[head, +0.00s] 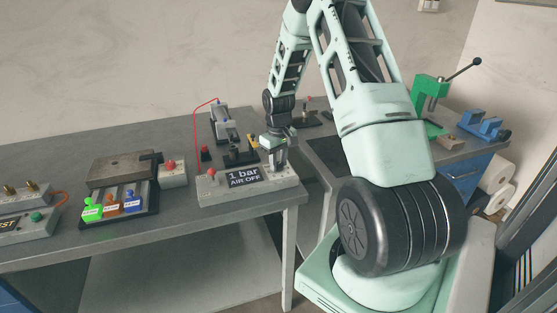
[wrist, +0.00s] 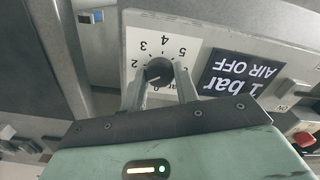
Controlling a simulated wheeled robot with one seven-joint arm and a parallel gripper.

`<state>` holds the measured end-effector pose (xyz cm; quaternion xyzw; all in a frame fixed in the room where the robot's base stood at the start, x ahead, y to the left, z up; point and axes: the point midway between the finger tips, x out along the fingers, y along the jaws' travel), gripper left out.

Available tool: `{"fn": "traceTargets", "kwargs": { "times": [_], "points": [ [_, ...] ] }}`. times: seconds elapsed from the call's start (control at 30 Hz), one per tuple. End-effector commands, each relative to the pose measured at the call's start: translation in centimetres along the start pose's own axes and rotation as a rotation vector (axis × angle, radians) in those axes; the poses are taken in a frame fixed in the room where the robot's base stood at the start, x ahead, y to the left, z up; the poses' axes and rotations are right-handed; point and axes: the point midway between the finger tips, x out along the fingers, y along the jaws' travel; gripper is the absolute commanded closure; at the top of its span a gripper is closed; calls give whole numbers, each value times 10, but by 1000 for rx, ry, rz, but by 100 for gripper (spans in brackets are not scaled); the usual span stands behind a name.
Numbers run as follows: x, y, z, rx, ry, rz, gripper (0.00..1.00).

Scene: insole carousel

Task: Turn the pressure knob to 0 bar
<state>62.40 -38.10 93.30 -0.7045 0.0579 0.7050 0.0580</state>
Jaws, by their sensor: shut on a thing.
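The pressure knob (wrist: 158,72) is a dark round knob on a white dial face in the wrist view, with numbers around it; 2, 3, 4 and 5 are readable and the lower ones are partly hidden by my fingers. My gripper (wrist: 160,88) is shut on the knob, one finger on each side. The display (wrist: 240,78) beside it reads "1 bar AIR OFF", upside down in the wrist view. In the head view, my gripper (head: 278,158) points down at the right end of the grey control box (head: 215,189), hiding the knob there.
The box stands at the front right corner of the grey table (head: 180,232). A red button (head: 211,172) is at its left end. A rack with green, orange and blue pieces (head: 112,208) stands to the left. A red cable and small fixtures (head: 222,125) are behind the box.

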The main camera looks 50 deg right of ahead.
Motion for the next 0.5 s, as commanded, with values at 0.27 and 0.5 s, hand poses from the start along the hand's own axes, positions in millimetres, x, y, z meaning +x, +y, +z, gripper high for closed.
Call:
{"fn": "traceTargets", "kwargs": {
  "times": [0.27,0.5],
  "points": [
    [-2,0,-1,-262,3,1,92],
    [-3,0,-1,-491,3,1,92]
  ]
}}
